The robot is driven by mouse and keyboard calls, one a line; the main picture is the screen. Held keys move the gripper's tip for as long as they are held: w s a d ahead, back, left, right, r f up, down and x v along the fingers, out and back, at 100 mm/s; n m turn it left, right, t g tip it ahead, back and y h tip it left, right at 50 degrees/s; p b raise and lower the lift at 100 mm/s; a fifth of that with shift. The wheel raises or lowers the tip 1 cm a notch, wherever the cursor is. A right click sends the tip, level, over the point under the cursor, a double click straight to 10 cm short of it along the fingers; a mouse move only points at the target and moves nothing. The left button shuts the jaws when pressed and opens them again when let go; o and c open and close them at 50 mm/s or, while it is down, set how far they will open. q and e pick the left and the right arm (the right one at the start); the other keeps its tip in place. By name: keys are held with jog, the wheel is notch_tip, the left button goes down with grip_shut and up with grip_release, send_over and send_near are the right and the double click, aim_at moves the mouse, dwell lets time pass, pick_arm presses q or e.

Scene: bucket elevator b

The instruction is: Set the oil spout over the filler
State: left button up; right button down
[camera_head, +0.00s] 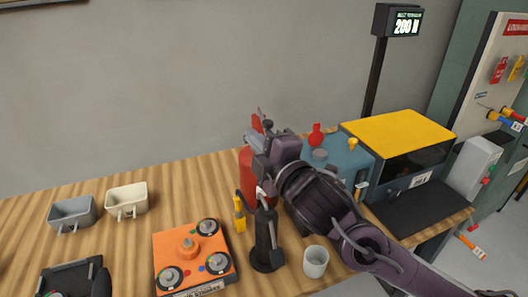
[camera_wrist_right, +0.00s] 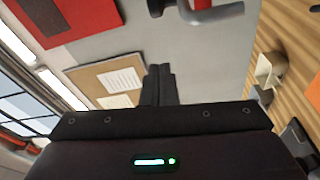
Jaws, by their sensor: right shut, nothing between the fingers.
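My right gripper (camera_head: 258,138) is raised above the bench, in front of a red can (camera_head: 246,172) that it partly hides. In the right wrist view its fingers (camera_wrist_right: 158,84) are together with nothing between them. A bent grey tube (camera_wrist_right: 212,14) beside a red part shows at the top of that view, apart from the fingers; I cannot tell if it is the oil spout. A blue machine (camera_head: 346,157) carries a red knob (camera_head: 316,135), a grey cap (camera_head: 320,155) and a yellow knob. Which of these is the filler is unclear. My left gripper is out of view.
A black stand-like tool (camera_head: 265,240), a yellow tool (camera_head: 239,213) and a white cup (camera_head: 316,262) stand near my right arm. An orange plate (camera_head: 180,246) with dials is left of them. Two small bins (camera_head: 126,201) stand farther left. A yellow-topped machine (camera_head: 398,128) is right.

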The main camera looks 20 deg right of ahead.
aim_at(264, 126)
jog(key=w+d+p, duration=0.2)
jog(key=w, duration=0.1)
jog(key=w+d+p, duration=0.1)
jog(key=p, duration=0.1)
jog(key=shift+w+f, duration=0.1)
jog(key=shift+w, duration=0.1)
jog(key=shift+w+a, duration=0.1)
jog(key=shift+a, duration=0.05)
jog(key=shift+y, duration=0.3)
